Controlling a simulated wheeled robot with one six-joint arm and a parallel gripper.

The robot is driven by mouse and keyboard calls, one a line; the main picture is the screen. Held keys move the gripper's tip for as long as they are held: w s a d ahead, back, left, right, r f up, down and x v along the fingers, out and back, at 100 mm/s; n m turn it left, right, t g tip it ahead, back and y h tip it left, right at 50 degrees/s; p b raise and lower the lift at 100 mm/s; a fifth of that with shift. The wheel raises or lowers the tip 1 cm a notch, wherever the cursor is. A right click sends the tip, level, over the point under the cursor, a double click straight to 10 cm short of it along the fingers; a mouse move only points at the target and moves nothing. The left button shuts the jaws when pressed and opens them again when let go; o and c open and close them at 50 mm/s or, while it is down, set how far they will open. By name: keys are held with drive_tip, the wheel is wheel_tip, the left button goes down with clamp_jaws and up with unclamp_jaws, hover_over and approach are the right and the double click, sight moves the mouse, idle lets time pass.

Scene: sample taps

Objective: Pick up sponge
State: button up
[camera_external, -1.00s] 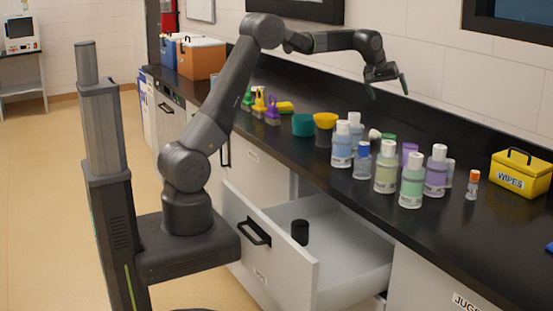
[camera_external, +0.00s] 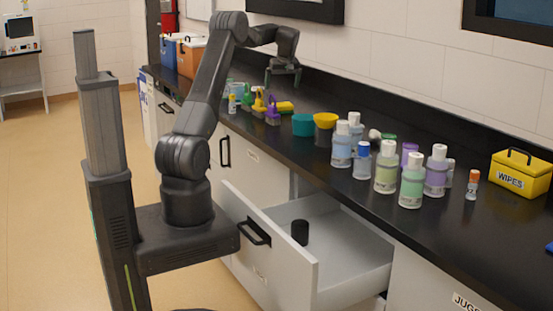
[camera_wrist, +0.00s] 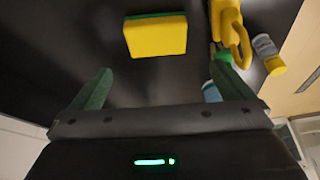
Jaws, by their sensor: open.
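My gripper (camera_external: 282,82) hangs above the counter over the sponge, fingers pointing down.
Several bottles stand farther right. An open drawer (camera_external: 348,258) juts out below.

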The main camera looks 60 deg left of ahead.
hover_over(281, 104)
drive_tip(key=d, duration=0.1)
drive_tip(key=f, duration=0.3)
drive_tip(key=s+f, duration=0.1)
drive_tip(key=shift+d+f, duration=0.15)
drive_tip(key=shift+f, duration=0.25)
drive_tip(key=shift+d+p+x, duration=0.15)
drive_tip(key=shift+p+x, duration=0.25)
drive_tip(key=shift+x, duration=1)
drive_tip(key=shift+d+p+x, duration=0.2)
drive_tip(key=shift+p+x, duration=0.15)
drive_tip(key=shift+x, duration=1)
drive_tip(key=shift+w, duration=0.15)
drive_tip(key=c, duration=0.8)
